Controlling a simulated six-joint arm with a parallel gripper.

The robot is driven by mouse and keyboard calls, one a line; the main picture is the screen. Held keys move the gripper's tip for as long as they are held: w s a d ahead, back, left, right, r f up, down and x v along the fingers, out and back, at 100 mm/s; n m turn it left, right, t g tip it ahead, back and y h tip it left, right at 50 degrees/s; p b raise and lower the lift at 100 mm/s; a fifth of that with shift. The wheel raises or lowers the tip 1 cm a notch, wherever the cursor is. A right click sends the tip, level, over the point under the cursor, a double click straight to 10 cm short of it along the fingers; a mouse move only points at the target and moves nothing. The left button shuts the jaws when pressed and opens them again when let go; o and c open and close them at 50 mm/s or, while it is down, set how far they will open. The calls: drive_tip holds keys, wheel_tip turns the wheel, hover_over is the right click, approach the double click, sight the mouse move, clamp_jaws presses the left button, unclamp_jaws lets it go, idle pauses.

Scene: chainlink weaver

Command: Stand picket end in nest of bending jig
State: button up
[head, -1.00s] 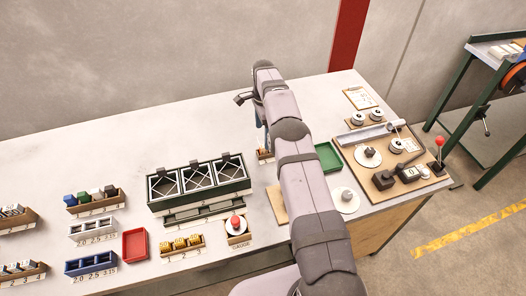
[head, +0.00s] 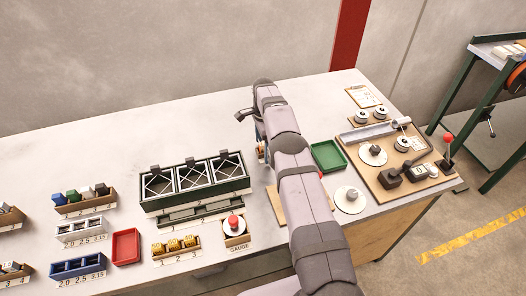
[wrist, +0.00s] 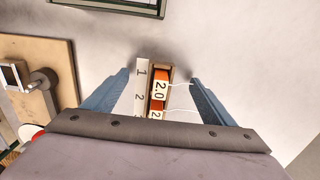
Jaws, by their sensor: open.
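My gripper (wrist: 160,77) is open in the wrist view, its two blue fingers on either side of a small wooden rack (wrist: 172,71). An orange and white tag marked 2.0 (wrist: 159,88) sits in the rack, with thin white wires running from it toward the right finger. I cannot tell whether these wires are the picket. Nothing is held. In the head view my arm hides most of the gripper and the rack. I cannot tell for certain which fixture is the bending jig; a tan board (head: 377,181) at the right carries several knobs and blocks.
A dark green three-bay frame (head: 197,204) stands left of my arm, with a red tray (head: 126,247) nearer the front. A green tray (head: 328,156) and a white disc with a knob (head: 341,207) lie right of the arm. The table's back left is clear.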

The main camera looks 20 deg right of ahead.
sight(263, 143)
drive_tip(key=shift+c, duration=0.3)
idle(0.6)
drive_tip(key=c, duration=1.6)
drive_tip(key=shift+c, duration=0.2)
drive_tip(key=shift+w+r+p, duration=0.2)
drive_tip(key=shift+r+p, duration=0.05)
drive_tip(key=shift+r, duration=0.4)
drive_tip(key=shift+w+r+p, duration=0.2)
drive_tip(key=shift+r, duration=0.8)
clamp_jaws()
drive_tip(key=shift+s+r+p, duration=0.3)
drive_tip(key=shift+s+r, duration=0.15)
drive_tip(key=shift+s, duration=0.1)
drive_tip(key=shift+w+f, duration=0.3)
drive_tip(key=shift+f, duration=0.05)
drive_tip(key=shift+s, duration=0.15)
